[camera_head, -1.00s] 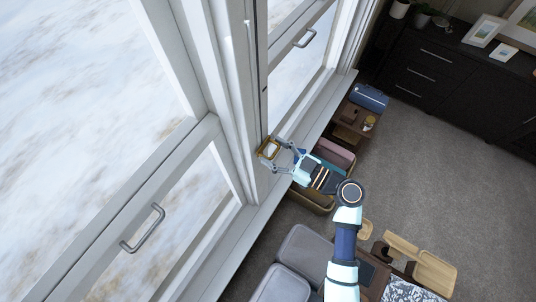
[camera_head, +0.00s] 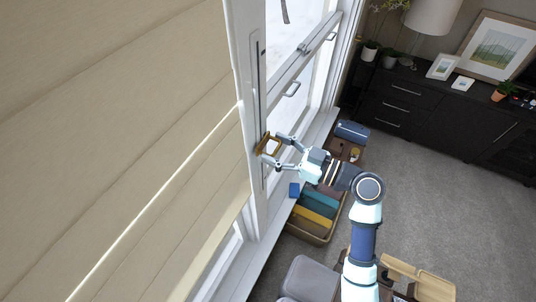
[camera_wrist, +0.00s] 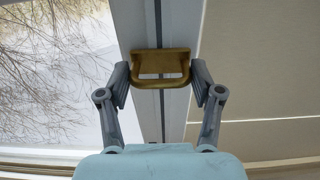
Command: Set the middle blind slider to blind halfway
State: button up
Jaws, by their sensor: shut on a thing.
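The blind slider's brass handle (camera_head: 268,145) sits in a dark vertical slot (camera_head: 262,95) on the white window post, with slot visible above and below it. My gripper (camera_head: 278,145) is shut on this handle. In the wrist view, the handle (camera_wrist: 161,54) is a squared brass loop, and my gripper's (camera_wrist: 161,78) two fingers are at its left and right ends. A beige folded blind (camera_head: 120,110) covers most of the left window. Its lower edge slants near the post, with window frame showing below. I cannot see slider markings.
A window with handles (camera_head: 292,90) stands right of the post. Below the sill (camera_head: 255,265), a basket (camera_head: 312,225) holds colored items. A dark dresser (camera_head: 430,105) stands at the back right. Open carpet (camera_head: 440,190) lies right of my arm.

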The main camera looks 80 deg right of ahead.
jog(key=o, duration=1.4)
jog(key=shift+d, duration=0.1)
jog(key=v, duration=1.2)
